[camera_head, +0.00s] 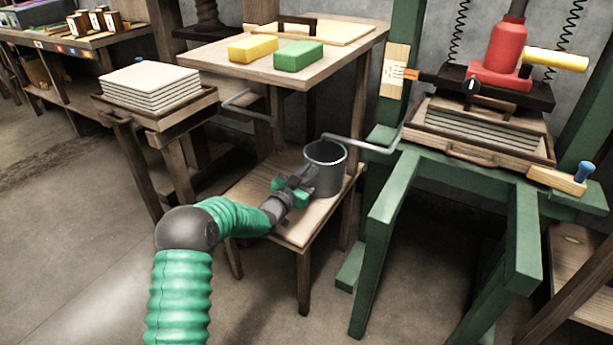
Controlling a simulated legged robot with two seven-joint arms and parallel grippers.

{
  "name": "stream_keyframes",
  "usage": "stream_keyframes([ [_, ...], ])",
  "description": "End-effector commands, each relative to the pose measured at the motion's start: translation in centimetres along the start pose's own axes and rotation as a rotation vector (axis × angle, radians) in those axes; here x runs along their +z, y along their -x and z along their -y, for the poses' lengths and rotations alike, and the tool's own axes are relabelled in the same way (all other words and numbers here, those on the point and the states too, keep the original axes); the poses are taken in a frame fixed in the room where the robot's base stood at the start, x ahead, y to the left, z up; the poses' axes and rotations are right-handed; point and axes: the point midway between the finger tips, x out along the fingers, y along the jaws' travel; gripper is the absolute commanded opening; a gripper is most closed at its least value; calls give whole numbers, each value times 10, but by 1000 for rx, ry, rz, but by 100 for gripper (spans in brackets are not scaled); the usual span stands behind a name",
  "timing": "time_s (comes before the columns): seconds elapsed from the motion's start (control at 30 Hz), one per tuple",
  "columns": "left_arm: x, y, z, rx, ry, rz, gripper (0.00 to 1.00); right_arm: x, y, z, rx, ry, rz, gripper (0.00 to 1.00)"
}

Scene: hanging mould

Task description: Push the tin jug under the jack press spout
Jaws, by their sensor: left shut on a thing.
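The grey tin jug (328,181) stands upright on a low wooden shelf (305,228) beside the green press frame. My left gripper (303,181), dark with green parts, reaches in from the left and is shut on the jug's near left side. The fingers hide the part they grip. The jack press spout (372,146) is a thin grey pipe coming from the press on the right. Its free end shows just above the jug's open mouth and overlaps its rim in the picture. The exact depth between them is hard to tell. My right gripper is not in view.
The green press frame (452,170) carries a red jack (497,55) and a wooden tray (440,147) with stacked sheets. A wooden table (225,62) with yellow and green blocks stands behind the jug. A stack of pale slabs (150,85) is at left. The front floor is clear.

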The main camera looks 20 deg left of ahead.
Motion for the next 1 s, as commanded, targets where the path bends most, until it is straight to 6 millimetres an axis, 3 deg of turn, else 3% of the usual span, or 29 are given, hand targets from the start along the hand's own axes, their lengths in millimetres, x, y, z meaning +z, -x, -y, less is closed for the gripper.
stream_keyframes([
  [0.03,1,0,0,1,0,3,0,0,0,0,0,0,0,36],
  [0.07,1,0,0,1,0,3,15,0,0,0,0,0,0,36],
  [0.23,1,0,0,1,0,2,38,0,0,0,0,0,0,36],
  [0.63,-2,8,0,1,0,3,40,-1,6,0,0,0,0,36],
  [0.77,-6,33,1,1,2,4,40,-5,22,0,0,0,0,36],
  [1.0,-5,104,2,1,2,6,40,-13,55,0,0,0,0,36],
])
